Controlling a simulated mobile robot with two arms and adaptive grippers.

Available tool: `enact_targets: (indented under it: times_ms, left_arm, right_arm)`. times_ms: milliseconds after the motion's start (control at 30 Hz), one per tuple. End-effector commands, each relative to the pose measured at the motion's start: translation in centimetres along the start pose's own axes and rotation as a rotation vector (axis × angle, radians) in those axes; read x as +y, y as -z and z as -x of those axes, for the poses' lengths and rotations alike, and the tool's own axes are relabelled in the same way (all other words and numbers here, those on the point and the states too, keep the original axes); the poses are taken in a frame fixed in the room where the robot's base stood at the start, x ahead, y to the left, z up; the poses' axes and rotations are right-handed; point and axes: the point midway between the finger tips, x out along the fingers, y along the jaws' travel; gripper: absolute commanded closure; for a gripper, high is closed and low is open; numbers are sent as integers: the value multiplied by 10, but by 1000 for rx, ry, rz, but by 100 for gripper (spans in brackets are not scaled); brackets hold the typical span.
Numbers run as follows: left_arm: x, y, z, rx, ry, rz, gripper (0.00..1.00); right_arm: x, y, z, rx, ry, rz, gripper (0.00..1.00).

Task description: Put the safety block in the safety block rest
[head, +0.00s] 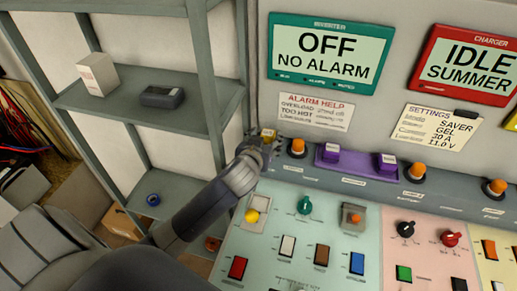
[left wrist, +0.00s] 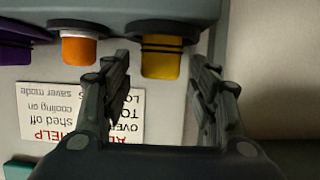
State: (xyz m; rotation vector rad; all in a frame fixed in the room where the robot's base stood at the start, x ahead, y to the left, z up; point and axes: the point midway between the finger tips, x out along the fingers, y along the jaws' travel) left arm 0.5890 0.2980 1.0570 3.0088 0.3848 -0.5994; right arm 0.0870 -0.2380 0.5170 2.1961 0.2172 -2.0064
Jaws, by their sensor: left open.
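A yellow block (head: 268,133) with a pale top stands at the left end of the grey ledge. In the left wrist view, which shows the scene upside down, this yellow block (left wrist: 162,65) has a dark band and lies between the fingertips. Which piece is the safety block, I cannot tell for sure from labels. My left gripper (head: 260,140) is open beside the yellow block, with one finger on each side of it; contact is not clear. A purple holder (head: 345,171) with two purple blocks sits further right on the ledge. My right gripper is out of view.
An orange knob (head: 297,147) stands just right of the yellow block, close to the left gripper. More orange knobs (head: 417,171) follow along the ledge. Below is a panel with buttons and switches (head: 305,204). A grey shelf (head: 140,105) with boxes stands left.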

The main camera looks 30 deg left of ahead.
Motion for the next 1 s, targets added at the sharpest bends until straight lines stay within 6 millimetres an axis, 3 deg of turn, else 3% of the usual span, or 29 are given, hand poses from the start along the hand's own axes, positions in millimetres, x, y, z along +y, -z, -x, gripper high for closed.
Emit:
enact_targets:
  times_ms: [500, 700, 1000]
  left_arm:
    - [0, -1, 84, 0, -1, 1, 45]
    - [0, 0, 98, 0, 0, 0, 45]
    - [0, 0, 100, 0, 0, 0, 45]
  right_arm:
    - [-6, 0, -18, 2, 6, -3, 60]
    - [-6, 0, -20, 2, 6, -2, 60]
    - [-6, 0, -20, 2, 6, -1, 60]
